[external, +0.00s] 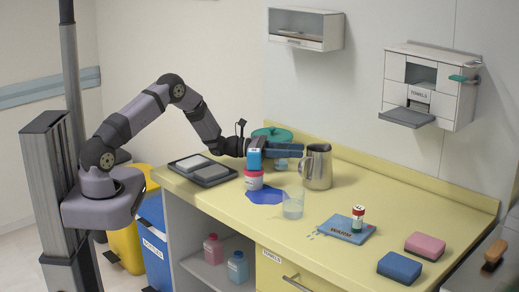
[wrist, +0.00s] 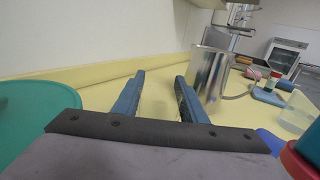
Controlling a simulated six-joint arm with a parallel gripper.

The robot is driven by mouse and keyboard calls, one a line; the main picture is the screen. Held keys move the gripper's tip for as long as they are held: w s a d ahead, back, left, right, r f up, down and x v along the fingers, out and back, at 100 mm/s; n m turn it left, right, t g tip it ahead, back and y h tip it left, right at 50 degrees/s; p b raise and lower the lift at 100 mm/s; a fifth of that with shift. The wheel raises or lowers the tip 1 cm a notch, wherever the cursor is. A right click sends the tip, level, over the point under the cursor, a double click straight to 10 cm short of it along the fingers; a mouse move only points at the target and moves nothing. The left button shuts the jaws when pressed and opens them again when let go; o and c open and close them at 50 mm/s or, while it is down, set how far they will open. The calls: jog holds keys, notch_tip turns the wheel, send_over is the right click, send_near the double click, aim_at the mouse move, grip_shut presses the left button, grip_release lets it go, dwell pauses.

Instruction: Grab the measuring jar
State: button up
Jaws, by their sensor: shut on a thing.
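A clear, blue-tinted vessel (external: 282,163) shows just under my blue fingers in the external view; I take it for the measuring jar. My gripper (external: 303,151) is level, low over the back of the counter, and seems shut on this vessel. In the wrist view my gripper (wrist: 160,82) has its two fingers apart, with no clear outline between them, and the vessel cannot be made out. A steel jug (external: 317,166) stands just past the fingertips, and to the right of the fingers in the wrist view (wrist: 210,72). A clear beaker (external: 293,204) stands nearer the counter's front.
A teal round thing (external: 272,133) is behind my gripper. A red-and-white jar (external: 253,181) stands in front, by a blue patch (external: 266,196). A dark tray (external: 203,171) lies left. A blue mat (external: 342,230) and sponges (external: 425,246) lie right. The back wall is close.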

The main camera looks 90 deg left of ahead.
jog(key=shift+r, duration=0.15)
notch_tip(320, 180, up, 18)
jog(key=b, duration=0.3)
dwell(0.4)
